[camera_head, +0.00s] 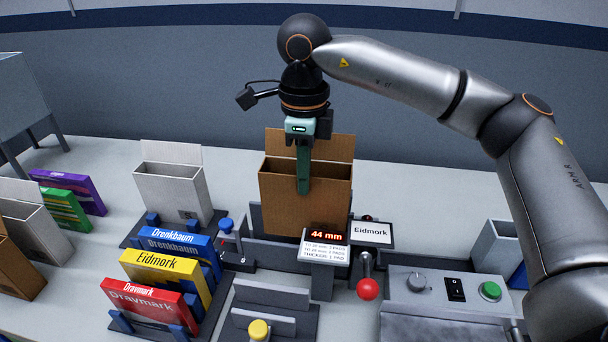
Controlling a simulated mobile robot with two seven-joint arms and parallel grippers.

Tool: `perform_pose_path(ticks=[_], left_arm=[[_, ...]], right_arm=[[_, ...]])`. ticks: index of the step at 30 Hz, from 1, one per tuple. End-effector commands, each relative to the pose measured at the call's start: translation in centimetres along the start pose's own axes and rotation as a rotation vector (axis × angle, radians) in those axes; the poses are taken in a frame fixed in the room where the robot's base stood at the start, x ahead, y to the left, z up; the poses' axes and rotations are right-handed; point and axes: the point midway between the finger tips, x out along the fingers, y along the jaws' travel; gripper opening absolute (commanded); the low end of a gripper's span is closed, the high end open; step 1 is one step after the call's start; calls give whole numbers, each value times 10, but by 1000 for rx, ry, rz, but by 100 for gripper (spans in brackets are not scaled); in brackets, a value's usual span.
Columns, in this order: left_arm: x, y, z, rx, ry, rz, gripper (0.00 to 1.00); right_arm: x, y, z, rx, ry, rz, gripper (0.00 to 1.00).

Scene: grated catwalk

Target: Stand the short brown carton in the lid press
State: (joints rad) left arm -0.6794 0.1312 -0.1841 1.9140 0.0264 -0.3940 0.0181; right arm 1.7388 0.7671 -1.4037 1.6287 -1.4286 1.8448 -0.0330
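A brown open-topped carton (280,205) stands upright at the middle, its back flap raised. Its base is partly hidden behind a display reading 44 mm (326,236), and dark fixture parts (256,219) flank it. I cannot tell whether it rests on the fixture, or whether this fixture is the lid press. My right gripper (303,180) points down at the carton, one green finger in front of its front wall. The other finger is hidden, so its grip is unclear. Another brown carton (18,270) is cut off at the left edge. My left gripper is out of view.
A white carton (172,195) stands left of the middle. Blue, yellow (165,275) and red (145,305) boxes stand in racks in front of it. An Eidmork sign (371,232), a red-knobbed lever (368,288) and a control box (445,288) are at right.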

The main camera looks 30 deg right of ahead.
Motion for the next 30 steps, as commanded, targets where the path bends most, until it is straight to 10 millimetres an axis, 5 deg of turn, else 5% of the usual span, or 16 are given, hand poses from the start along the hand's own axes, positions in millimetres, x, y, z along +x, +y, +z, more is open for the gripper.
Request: perform_pose_path(ticks=[30], left_arm=[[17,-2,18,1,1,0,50]], right_arm=[[34,0,0,1,-1,0,0]])
